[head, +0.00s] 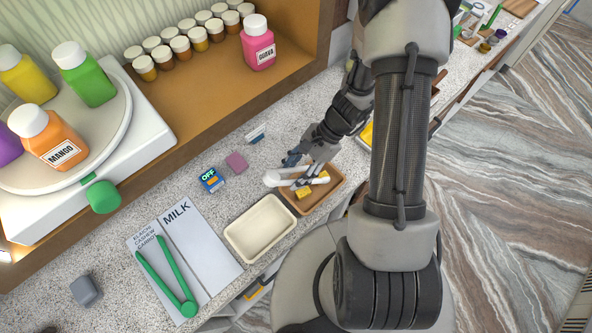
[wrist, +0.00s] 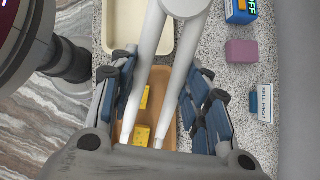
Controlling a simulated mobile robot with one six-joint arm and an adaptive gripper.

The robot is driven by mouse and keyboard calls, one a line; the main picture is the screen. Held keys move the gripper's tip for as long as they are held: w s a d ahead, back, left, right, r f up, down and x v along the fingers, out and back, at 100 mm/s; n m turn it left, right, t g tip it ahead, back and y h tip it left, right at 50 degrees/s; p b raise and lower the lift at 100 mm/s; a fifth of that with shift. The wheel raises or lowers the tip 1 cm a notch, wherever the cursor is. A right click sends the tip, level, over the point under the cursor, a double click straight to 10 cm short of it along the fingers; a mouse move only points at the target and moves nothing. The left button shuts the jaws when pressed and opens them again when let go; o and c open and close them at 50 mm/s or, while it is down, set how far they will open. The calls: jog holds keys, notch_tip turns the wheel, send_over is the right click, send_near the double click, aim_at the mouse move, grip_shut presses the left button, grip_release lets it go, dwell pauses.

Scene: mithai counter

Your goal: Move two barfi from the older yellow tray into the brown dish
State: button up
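The brown dish (head: 290,202) sits on the counter, right of a cream tray; it also shows in the wrist view (wrist: 172,132). Two yellow barfi lie in it: one nearer the cream tray (wrist: 144,97), one farther (wrist: 141,134). My gripper (head: 306,172) is over the dish with white tongs (head: 272,179) between its fingers. In the wrist view the tongs' arms (wrist: 150,45) spread toward the dish, their tips beside the farther barfi; whether they touch it I cannot tell. A yellow patch (head: 366,134), perhaps a yellow tray, is mostly hidden behind my arm.
The cream tray (head: 233,236) looks empty. Green tongs (head: 165,275) lie on a MILK card (head: 200,240). A blue OFF block (head: 211,179), a mauve block (head: 237,162) and a small sign (wrist: 266,103) stand nearby. A shelf with bottles and jars borders the counter's back.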

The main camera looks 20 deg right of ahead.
notch_tip(320, 180, up, 10)
jog(key=p, duration=0.7)
